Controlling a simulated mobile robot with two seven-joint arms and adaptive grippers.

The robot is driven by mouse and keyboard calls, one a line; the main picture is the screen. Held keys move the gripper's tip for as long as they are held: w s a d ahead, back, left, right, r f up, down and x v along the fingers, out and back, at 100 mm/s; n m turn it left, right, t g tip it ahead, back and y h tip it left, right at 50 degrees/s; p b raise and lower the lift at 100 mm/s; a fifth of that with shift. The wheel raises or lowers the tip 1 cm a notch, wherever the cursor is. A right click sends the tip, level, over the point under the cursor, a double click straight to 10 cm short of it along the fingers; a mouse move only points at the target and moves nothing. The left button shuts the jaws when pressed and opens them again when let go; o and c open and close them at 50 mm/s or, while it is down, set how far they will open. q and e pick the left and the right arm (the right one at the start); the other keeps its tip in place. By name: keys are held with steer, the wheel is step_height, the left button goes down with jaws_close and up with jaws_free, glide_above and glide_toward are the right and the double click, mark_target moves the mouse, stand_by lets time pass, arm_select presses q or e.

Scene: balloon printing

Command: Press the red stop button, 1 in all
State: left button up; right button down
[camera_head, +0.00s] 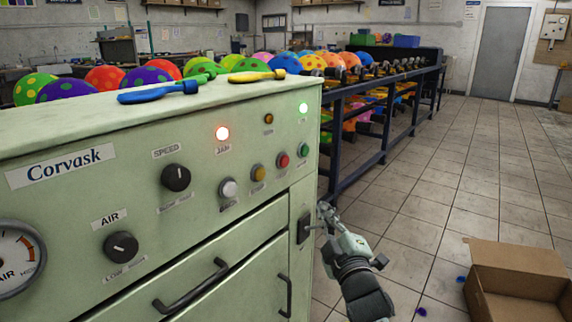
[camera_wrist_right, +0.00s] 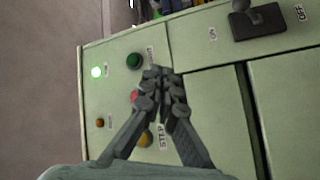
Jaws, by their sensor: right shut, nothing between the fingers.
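The red stop button (camera_head: 283,160) sits on the front panel of the pale green machine (camera_head: 60,205), between a green button (camera_head: 304,149) and a yellow button (camera_head: 258,172). My right gripper (camera_head: 325,210) is right of and below the button, off the machine's right front edge. In the right wrist view, the shut, empty fingers (camera_wrist_right: 160,76) point at the panel. The red button (camera_wrist_right: 134,97) shows beside them, partly hidden by a finger. I cannot tell any contact with the panel. My left gripper is not in view.
A grey-white button (camera_head: 228,187) and dark knobs are on the same panel. A lever switch (camera_head: 304,227) is near the gripper. A cardboard box (camera_head: 515,280) stands on the floor at right.

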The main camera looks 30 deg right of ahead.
mark_target(283, 161)
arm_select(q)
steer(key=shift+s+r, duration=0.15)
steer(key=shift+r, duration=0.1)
arm_select(e)
step_height(283, 161, up, 8)
steer(key=s+n+t, duration=0.1)
steer(key=n+t, duration=0.1)
steer(key=t, duration=0.1)
steer(key=shift+d+r+n, duration=0.25)
steer(key=shift+n, duration=0.05)
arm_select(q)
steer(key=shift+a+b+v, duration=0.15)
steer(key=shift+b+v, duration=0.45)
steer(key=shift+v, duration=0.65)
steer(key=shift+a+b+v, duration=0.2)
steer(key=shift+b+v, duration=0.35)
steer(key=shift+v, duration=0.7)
arm_select(e)
steer(key=w+a, duration=0.3)
steer(key=w, duration=0.5)
steer(key=shift+a, duration=0.2)
steer(key=shift+w, duration=0.25)
steer(key=shift+w+a, duration=0.15)
steer(key=shift+w, duration=0.05)
